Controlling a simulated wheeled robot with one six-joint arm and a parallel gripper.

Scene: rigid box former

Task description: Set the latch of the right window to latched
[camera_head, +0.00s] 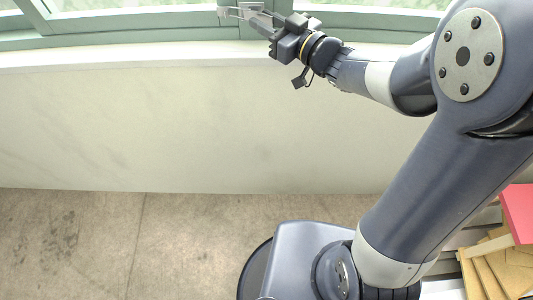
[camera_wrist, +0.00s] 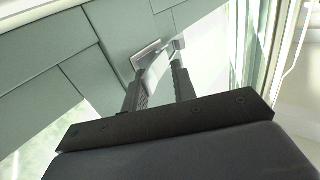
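A metal window latch (camera_head: 224,12) sits on the green window frame at the top of the head view. In the wrist view its metal plate (camera_wrist: 147,53) and pale handle (camera_wrist: 157,68) show just ahead of my fingers. My gripper (camera_head: 250,15) reaches it from the right; it also shows in the wrist view (camera_wrist: 158,84). Its two fingers are apart, with part of the handle in the gap between them. I cannot tell whether either finger touches the handle. The latch's exact set position is unclear, as the fingers partly cover it.
The green window frame (camera_head: 130,24) runs along the top, above a pale sill (camera_head: 120,58) and white wall (camera_head: 150,125). A pale object (camera_head: 10,12) shows at the far left of the frame. Wooden steps (camera_head: 495,265) and a red-topped item (camera_head: 518,212) stand at lower right. The left floor is clear.

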